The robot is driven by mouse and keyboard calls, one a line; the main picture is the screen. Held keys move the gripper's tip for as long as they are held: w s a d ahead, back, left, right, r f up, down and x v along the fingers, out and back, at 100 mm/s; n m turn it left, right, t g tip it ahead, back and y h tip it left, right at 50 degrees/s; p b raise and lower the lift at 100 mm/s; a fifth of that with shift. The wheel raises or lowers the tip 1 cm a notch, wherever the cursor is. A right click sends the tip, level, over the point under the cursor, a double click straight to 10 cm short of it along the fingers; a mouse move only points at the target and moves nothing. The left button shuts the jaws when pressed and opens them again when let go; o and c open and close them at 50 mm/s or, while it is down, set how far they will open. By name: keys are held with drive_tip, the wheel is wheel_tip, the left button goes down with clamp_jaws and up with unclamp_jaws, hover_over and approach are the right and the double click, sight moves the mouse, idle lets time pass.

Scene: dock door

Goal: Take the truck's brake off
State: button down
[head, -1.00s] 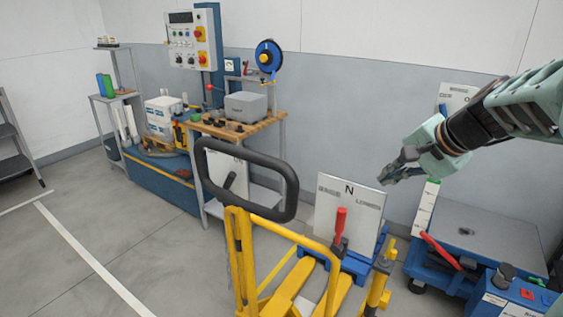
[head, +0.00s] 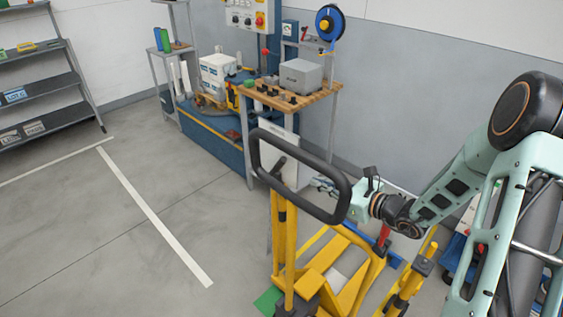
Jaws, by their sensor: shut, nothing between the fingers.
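The yellow pallet truck (head: 285,240) stands at lower centre in the head view, with its black loop handle (head: 262,165) raised. A small dark lever (head: 279,165) sits inside the loop. A red-gripped lever (head: 384,233) shows on the truck's right side, just below my wrist and partly hidden. I cannot tell from this view which of the two is the brake or how it is set. My gripper (head: 323,184) is shut and empty, by the right side of the loop. The loop's bar partly covers it, and I cannot tell whether they touch.
A wooden-topped bench (head: 290,100) with a grey box (head: 300,74) stands behind the truck. A blue hose reel (head: 329,22) is above it. Shelves (head: 50,90) stand at the far left. The floor (head: 130,240) left of the truck is clear, with white lines.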

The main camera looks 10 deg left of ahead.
drive_tip(key=shift+w+a+f+m+t+h, duration=0.1)
drive_tip(key=shift+w+f+m+t+h, duration=0.1)
drive_tip(key=shift+f+m, duration=0.6)
drive_tip(key=shift+w+a+f+m+t+h, duration=0.1)
drive_tip(key=shift+w+f+m+t+h, duration=0.1)
drive_tip(key=shift+f+m, duration=0.6)
drive_tip(key=shift+w+a+f+m+t+h, duration=0.15)
drive_tip(key=shift+f+m, duration=0.35)
drive_tip(key=shift+f, duration=0.6)
drive_tip(key=p, duration=0.3)
approach(277, 168)
drive_tip(key=w+a+f, duration=0.2)
drive_tip(key=w+f, duration=0.1)
drive_tip(key=w, duration=0.1)
drive_tip(key=shift+w+a+r, duration=0.25)
drive_tip(key=shift+a+r, duration=0.05)
drive_tip(key=shift+r, duration=0.15)
drive_tip(key=shift+w+r, duration=0.15)
